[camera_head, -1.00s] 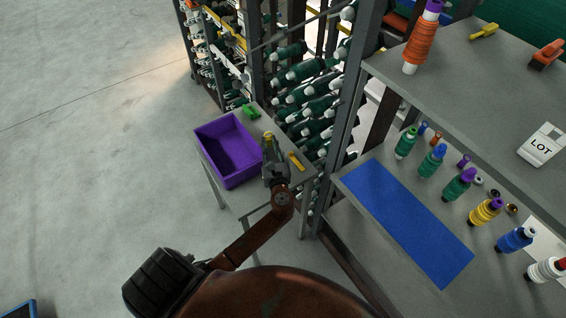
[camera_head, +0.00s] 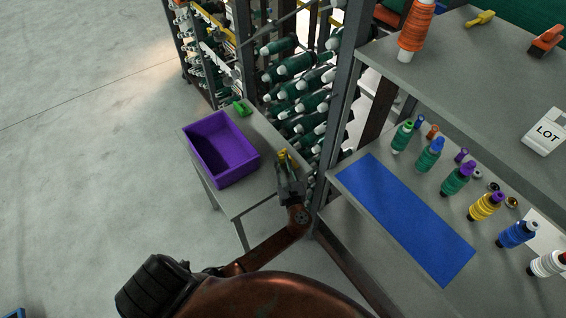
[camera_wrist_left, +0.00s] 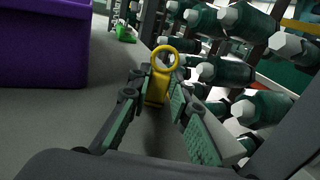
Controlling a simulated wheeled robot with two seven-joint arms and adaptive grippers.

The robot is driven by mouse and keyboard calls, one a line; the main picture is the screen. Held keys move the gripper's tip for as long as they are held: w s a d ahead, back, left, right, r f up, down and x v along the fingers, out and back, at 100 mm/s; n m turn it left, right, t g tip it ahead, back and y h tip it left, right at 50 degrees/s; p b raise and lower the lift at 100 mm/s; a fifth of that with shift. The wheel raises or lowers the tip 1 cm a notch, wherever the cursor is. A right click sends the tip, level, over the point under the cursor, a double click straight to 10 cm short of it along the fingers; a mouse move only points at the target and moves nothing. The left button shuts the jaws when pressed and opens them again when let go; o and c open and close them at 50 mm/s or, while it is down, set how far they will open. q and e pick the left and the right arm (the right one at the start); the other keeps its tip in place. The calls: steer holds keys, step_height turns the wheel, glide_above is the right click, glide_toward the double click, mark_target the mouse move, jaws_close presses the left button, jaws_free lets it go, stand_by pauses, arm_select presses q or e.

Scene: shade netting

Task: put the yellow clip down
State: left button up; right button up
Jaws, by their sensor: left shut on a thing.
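My left gripper (camera_head: 285,160) is shut on a yellow clip (camera_wrist_left: 160,72), over the right edge of the small grey side table (camera_head: 238,200). In the left wrist view the clip stands upright between the two fingertips, its round ring on top. It is close to the tabletop; I cannot tell if it touches. My right gripper is not in view.
A purple bin (camera_head: 222,150) stands on the table left of my gripper, with a green clip (camera_head: 241,108) behind it. A rack of green bobbins (camera_head: 296,66) rises close on the right. Further right are shelves with a blue mat (camera_head: 405,217) and several spools.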

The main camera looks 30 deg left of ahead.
arm_select(q)
steer(key=shift+r, duration=0.1)
steer(key=o, duration=0.9)
steer(key=shift+o, duration=0.2)
steer(key=shift+s+d, duration=0.15)
steer(key=shift+d, duration=0.05)
steer(key=p+v, duration=0.1)
steer(key=v, duration=1)
steer(key=shift+s+d, duration=0.2)
